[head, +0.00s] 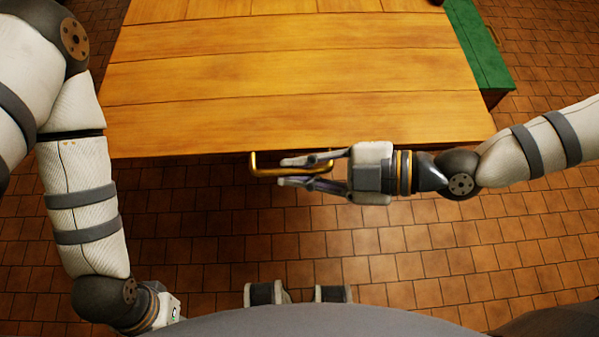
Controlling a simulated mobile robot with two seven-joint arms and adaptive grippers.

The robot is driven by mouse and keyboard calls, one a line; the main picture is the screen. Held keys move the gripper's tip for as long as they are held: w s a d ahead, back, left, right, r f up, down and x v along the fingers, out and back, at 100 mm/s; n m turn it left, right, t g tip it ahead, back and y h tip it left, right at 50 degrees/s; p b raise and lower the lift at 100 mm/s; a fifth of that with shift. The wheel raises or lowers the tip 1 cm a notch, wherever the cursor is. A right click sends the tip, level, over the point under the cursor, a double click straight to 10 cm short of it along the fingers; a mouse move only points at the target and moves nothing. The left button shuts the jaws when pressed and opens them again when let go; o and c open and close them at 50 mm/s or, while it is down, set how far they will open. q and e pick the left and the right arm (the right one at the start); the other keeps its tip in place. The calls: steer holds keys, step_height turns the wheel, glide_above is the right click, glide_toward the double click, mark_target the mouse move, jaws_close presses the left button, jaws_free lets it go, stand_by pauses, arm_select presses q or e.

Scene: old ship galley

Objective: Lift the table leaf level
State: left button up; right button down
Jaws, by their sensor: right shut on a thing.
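The table leaf (290,122) is a wide top of orange-brown wooden planks, seen from above, with its near edge facing me. It looks about level, but from this angle I cannot tell exactly. A brass bar handle (268,172) sticks out below the near edge. My right gripper (300,171) reaches in from the right and is shut on the handle's right part, one finger on each side of the bar.
A green bench or chest (478,45) stands along the table's right side. A small dark object (437,2) is cut off at the top edge. Terracotta floor tiles (400,265) are clear between me and the table.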

steer(key=c, duration=2)
jaws_free()
steer(key=shift+o, duration=0.2)
steer(key=v, duration=1.2)
